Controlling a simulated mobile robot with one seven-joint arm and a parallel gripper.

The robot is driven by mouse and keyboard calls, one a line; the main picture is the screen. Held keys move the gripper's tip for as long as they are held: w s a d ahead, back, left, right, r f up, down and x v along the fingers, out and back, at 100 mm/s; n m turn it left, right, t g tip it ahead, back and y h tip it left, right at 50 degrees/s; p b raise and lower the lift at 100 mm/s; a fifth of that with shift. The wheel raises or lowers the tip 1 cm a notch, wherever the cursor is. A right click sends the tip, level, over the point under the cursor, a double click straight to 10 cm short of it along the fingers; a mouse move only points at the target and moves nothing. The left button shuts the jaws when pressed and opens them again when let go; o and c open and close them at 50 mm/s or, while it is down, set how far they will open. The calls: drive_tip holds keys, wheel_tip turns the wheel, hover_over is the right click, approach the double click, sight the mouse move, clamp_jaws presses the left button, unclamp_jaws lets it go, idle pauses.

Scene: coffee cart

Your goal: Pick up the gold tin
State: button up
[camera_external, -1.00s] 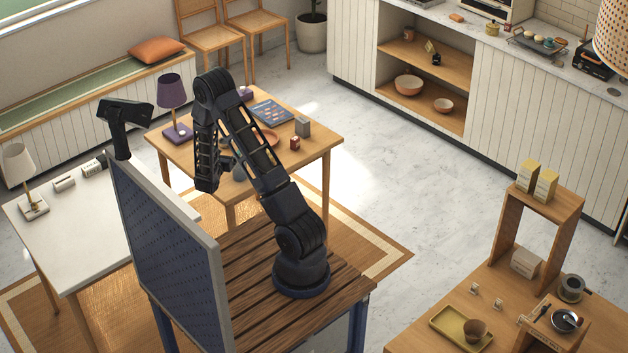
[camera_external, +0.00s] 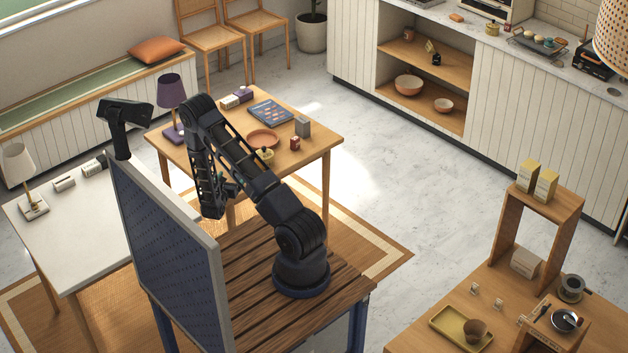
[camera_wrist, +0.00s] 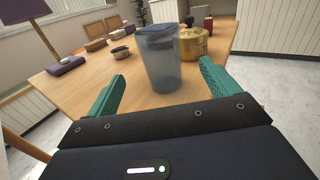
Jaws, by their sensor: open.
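A small yellowish thing with a dark top (camera_external: 266,155), apparently the same tin, shows beside the arm in the external view. My gripper (camera_wrist: 162,76) is open, its teal fingers spread either side of the container in the picture; I cannot tell how far ahead it stands. The gripper's tips are mostly hidden behind my arm in the external view.
The wooden table (camera_external: 315,152) also holds a terracotta dish (camera_external: 262,139), a red tin (camera_external: 295,143), a grey box (camera_external: 303,126), a blue book (camera_external: 271,113) and a purple lamp (camera_external: 172,92). A small dark bowl (camera_wrist: 121,54) is left of the container.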

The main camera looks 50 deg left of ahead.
drive_tip(key=x, duration=0.8)
drive_tip(key=shift+w+a+f, duration=0.1)
drive_tip(key=shift+w, duration=0.3)
drive_tip(key=c, duration=1.2)
wheel_tip(320, 180, up, 20)
